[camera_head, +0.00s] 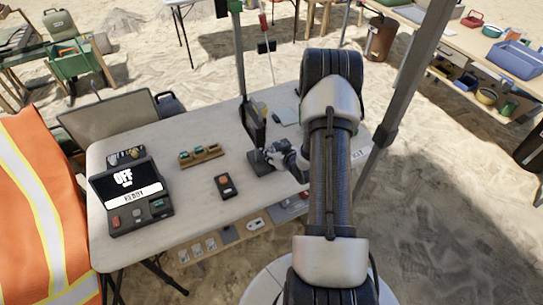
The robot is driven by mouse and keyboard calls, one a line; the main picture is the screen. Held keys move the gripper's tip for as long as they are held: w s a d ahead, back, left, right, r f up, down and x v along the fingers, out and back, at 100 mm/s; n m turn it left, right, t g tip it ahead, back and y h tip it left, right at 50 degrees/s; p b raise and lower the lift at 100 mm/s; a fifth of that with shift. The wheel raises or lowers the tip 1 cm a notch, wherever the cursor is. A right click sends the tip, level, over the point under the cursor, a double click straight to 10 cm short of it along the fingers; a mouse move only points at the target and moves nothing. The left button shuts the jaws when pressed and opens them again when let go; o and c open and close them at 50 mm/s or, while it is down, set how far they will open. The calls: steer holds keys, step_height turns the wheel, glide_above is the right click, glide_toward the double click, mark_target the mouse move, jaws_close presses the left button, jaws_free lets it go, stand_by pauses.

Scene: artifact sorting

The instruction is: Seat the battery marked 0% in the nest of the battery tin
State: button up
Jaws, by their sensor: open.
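A small tan holder (187,162) on the table carries several small green and dark pieces, possibly batteries. No 0% mark is readable at this size. I cannot tell for sure which thing is the battery tin. A small dark case (226,187) with a reddish-orange spot lies in front of the holder. My gripper (270,154) is low over the table, beside the foot of a dark upright stand, right of the holder and the case. It is open, and I see nothing held in it. My arm hides part of the table's right side.
A dark console (130,192) reading "OFF" and "REBOOT" stands at the table's left. The upright stand (255,130) rises close to my gripper. A slanting pole (400,100) stands right of my arm. The pale table (185,205) is bare between console and case.

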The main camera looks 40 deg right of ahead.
steer(key=shift+w+f, duration=0.15)
steer(key=shift+c, duration=0.5)
jaws_close()
